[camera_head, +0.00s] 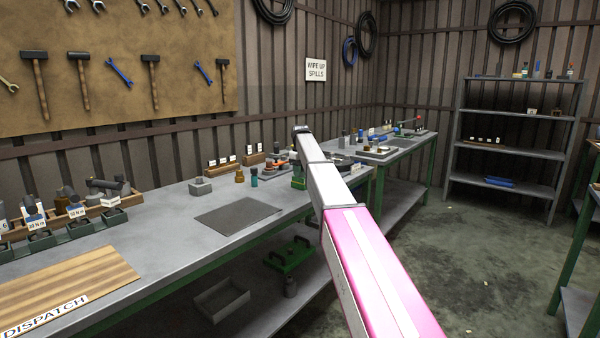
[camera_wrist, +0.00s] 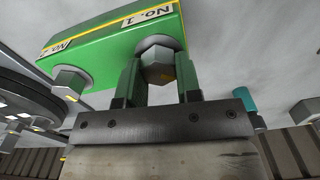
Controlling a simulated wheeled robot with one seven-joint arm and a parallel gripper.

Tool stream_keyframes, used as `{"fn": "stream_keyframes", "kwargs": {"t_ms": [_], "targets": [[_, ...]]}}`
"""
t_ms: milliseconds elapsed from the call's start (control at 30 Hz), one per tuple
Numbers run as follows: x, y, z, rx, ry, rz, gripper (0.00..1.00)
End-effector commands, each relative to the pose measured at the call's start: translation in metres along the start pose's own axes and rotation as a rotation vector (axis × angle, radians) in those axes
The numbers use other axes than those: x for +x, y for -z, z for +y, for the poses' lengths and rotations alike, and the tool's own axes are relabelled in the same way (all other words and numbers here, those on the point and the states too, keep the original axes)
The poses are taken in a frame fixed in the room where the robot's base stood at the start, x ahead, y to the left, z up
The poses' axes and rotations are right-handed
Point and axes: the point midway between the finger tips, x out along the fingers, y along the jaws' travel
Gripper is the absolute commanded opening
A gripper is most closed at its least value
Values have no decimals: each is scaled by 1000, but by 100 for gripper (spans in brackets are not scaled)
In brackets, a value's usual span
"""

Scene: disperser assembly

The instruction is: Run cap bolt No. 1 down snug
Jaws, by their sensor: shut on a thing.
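A green cap (camera_wrist: 115,45) with "No. 1" and "No. 2" labels fills the upper part of the wrist view. Cap bolt No. 1 (camera_wrist: 157,57) has a grey hex head beside its label. My gripper (camera_wrist: 158,75) is shut on that head, one green-faced finger on each side. A second hex bolt head (camera_wrist: 70,82) shows by the "No. 2" label, apart from my fingers. How far either bolt is seated cannot be told. In the head view a green part (camera_head: 299,182) shows beside my arm, which hides my gripper there.
A teal-topped bottle (camera_head: 254,177) and a brass piece (camera_head: 239,175) stand left of my arm. A dark mat (camera_head: 237,217) lies bare on the bench. A round dark part (camera_wrist: 25,105) is at the wrist view's left. A second bench (camera_head: 412,147) holds tools behind.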

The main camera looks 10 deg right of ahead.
Motion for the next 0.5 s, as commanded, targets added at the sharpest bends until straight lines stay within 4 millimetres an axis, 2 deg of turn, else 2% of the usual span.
{"fn": "stream_keyframes", "kwargs": {"t_ms": [500], "targets": [[-1,-1,3,490,-1,0,8]]}}
